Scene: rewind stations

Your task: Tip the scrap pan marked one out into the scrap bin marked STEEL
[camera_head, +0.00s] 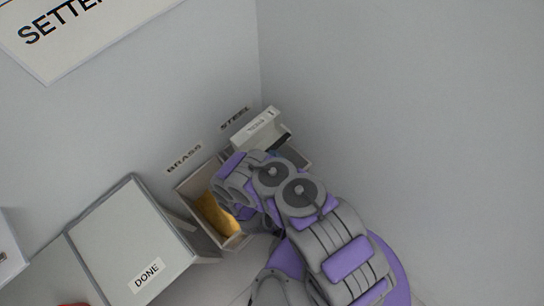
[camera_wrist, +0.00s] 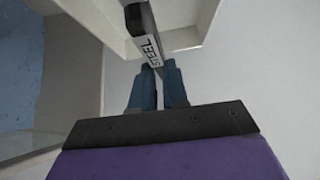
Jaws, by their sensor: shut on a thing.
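The scrap pan, a pale box (camera_head: 252,130) with a small 1 on its end and blurred upside-down lettering on its side, is tilted at the steel bin (camera_head: 299,155). My arm hides most of that bin, under the STEEL wall label (camera_head: 235,118). In the wrist view, my gripper (camera_wrist: 160,76) has its blue fingers close together at a narrow grey strip lettered STEEL (camera_wrist: 151,50), joined to a dark bar and pale walls. My gripper is shut on the pan. The pan's inside and any scrap in it are not visible.
The bin under the BRASS label (camera_head: 184,158) stands just left, with a yellow-brown piece (camera_head: 216,214) inside. A grey box marked DONE (camera_head: 135,235) stands further left. Plain walls meet in a corner behind the bins; the wall to the right is clear.

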